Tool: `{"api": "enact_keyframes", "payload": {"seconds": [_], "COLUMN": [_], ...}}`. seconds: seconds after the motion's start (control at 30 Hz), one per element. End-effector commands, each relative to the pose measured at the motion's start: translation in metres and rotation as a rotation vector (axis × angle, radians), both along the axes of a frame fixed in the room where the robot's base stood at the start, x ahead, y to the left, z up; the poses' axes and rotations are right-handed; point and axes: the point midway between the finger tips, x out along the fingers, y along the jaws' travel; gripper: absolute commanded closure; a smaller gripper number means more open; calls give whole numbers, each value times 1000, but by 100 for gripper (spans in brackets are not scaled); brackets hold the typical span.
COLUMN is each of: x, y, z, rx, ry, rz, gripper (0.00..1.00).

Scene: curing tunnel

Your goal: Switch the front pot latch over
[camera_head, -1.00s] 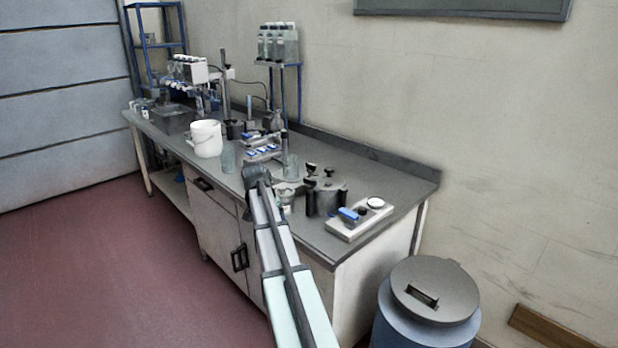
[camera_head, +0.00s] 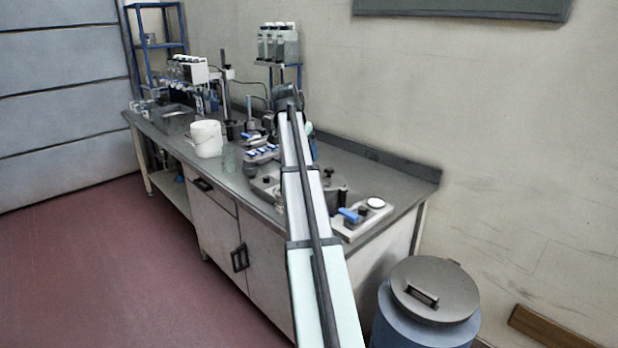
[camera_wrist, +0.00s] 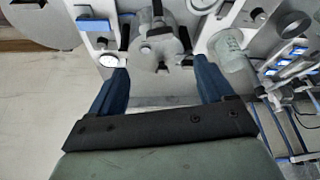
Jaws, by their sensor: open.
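The pot (camera_wrist: 152,55) is a grey round vessel with dark fittings on its lid and sides, seen from above in the wrist view. In the head view my arm hides part of it; its dark side (camera_head: 339,194) shows just right of the arm. Dark pieces sit at its left (camera_wrist: 124,38) and right (camera_wrist: 185,40); I cannot tell which is the front latch or how it is set. My gripper (camera_wrist: 163,85) is open and empty, its two blue fingers spread below the pot in the wrist view. Its fingers are hidden in the head view.
A plate with a blue lever (camera_head: 349,215) and a round white dial (camera_head: 376,203) stands right of the pot. A clear vessel (camera_wrist: 232,50) is close beside my right finger. A white bucket (camera_head: 206,138) stands farther left on the bench. A lidded bin (camera_head: 428,290) stands at the bench end.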

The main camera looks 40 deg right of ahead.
Motion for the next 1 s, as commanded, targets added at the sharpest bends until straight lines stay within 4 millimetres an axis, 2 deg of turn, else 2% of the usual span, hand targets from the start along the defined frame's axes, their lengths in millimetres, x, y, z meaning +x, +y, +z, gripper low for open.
{"api": "enact_keyframes", "payload": {"seconds": [0.4,0.6,0.8,1.0], "x": [7,10,12,12], "y": [-26,-37,-43,-45], "z": [-69,-95,-109,-113], "rx": [2,2,1,1], "ry": [1,1,0,0], "rz": [1,1,1,1], "gripper": [19,19,19,19]}}
